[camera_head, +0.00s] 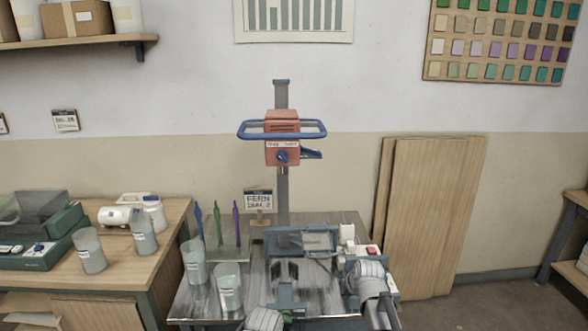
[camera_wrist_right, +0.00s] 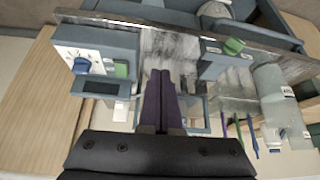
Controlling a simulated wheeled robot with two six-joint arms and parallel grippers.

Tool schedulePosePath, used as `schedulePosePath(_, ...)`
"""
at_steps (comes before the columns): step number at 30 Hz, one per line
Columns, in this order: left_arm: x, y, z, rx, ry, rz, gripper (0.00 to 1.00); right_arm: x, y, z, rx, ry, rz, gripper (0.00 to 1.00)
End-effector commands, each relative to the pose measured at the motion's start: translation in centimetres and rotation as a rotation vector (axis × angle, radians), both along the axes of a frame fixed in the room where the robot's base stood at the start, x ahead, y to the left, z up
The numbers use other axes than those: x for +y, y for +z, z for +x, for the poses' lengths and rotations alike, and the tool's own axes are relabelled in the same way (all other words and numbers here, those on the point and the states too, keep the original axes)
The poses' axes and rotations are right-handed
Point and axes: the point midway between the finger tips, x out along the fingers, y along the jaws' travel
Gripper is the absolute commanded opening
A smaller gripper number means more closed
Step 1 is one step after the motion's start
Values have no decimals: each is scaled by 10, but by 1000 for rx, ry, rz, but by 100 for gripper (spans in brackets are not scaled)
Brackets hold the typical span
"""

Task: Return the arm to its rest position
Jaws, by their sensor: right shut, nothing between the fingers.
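My right arm (camera_head: 372,285) reaches up from the bottom, in front of the right side of the metal-topped table. In the right wrist view, my right gripper (camera_wrist_right: 162,85) is shut and empty, its two dark purple fingers together above the table area. I cannot make out its fingertips in the head view. Part of my left arm (camera_head: 265,319) shows at the bottom edge; I cannot make out its gripper.
A control box with a blue knob (camera_wrist_right: 95,55) and a green-topped fixture (camera_wrist_right: 226,57) lie close around the fingers.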

Motion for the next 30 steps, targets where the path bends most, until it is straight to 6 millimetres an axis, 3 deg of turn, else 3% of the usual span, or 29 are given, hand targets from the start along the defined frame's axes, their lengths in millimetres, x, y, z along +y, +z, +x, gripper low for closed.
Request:
schedulePosePath(1, 0, 6, 0, 0, 0, 0, 50, 31, -2, -33, 66, 41, -10, 0)
schedulePosePath(6, 0, 14, 0, 0, 0, 0, 50, 95, -11, -127, 292, 136, -73, 0)
schedulePosePath(9, 0, 18, 0, 0, 0, 0, 50, 116, -12, -176, 403, 171, -126, 0)
schedulePosePath(13, 0, 21, 0, 0, 0, 0, 50, 128, -9, -223, 503, 195, -184, 0)
schedulePosePath(18, 0, 22, 0, 0, 0, 0, 50, 132, -8, -247, 559, 204, -223, 0)
schedulePosePath(30, 0, 22, 0, 0, 0, 0, 50, 132, -8, -248, 563, 204, -224, 0)
